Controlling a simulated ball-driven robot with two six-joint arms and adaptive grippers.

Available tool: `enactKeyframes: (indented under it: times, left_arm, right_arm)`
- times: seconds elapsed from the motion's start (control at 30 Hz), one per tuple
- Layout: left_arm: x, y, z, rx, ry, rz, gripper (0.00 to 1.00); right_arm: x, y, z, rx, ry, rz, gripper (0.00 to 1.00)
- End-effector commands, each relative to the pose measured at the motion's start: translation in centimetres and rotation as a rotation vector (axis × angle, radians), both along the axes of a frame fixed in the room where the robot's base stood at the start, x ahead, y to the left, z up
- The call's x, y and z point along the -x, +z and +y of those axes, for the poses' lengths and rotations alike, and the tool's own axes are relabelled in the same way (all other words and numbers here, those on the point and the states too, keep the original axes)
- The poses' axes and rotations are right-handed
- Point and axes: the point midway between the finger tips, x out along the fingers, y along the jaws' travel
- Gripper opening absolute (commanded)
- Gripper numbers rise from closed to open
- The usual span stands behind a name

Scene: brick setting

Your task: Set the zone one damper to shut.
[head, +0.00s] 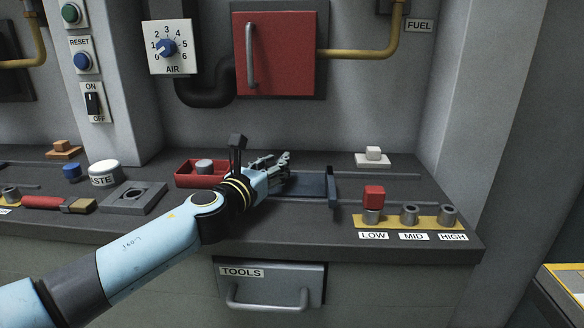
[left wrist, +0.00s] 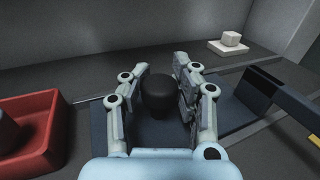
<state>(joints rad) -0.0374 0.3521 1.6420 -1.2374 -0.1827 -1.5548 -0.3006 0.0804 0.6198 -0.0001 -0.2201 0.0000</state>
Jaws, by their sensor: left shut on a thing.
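My left gripper (head: 284,164) reaches over the bench to a dark blue flat piece (head: 308,185) with an upright end plate (head: 332,188) on its right. In the left wrist view its two fingers stand on either side of a dark round knob (left wrist: 158,93), and the gripper is shut on it. The knob is above the blue piece (left wrist: 228,120); its lower part and the joint to the piece are hidden. In the head view my fingers cover the knob. I see no lettering for zone one or shut. My right gripper is not in view.
A red tray (head: 181,181) holding a grey round piece lies left of the gripper. A white block (head: 373,153) on a plate stands behind right. A red cube (head: 374,193) sits at LOW on the yellow strip (head: 391,222). A red door (head: 285,60) hangs behind.

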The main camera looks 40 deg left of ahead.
Motion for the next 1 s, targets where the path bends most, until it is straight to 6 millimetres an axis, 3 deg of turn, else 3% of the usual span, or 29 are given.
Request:
enactKeyframes:
  times: [0.13, 0.4, 0.43, 0.6, 1.0]
  left_arm:
    - [0.9, -0.4, 1.2, 0.002, -0.001, 0.005, 0.0]
    - [1.0, -0.4, 1.3, 0.002, 0.002, 0.008, 0.0]
    - [1.0, -0.4, 1.3, 0.002, 0.002, 0.008, 0.3]
    - [1.0, -0.3, 1.3, 0.002, 0.001, 0.006, 0.52]
    - [1.8, -0.2, 1.1, 0.002, -0.001, 0.005, 0.55]
  right_arm:
    - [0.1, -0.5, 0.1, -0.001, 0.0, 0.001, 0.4]
    - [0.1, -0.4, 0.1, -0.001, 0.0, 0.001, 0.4]
    - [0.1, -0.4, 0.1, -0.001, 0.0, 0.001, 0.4]
    - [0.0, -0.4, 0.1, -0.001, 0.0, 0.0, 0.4]
    - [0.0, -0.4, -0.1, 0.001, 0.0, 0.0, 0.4]
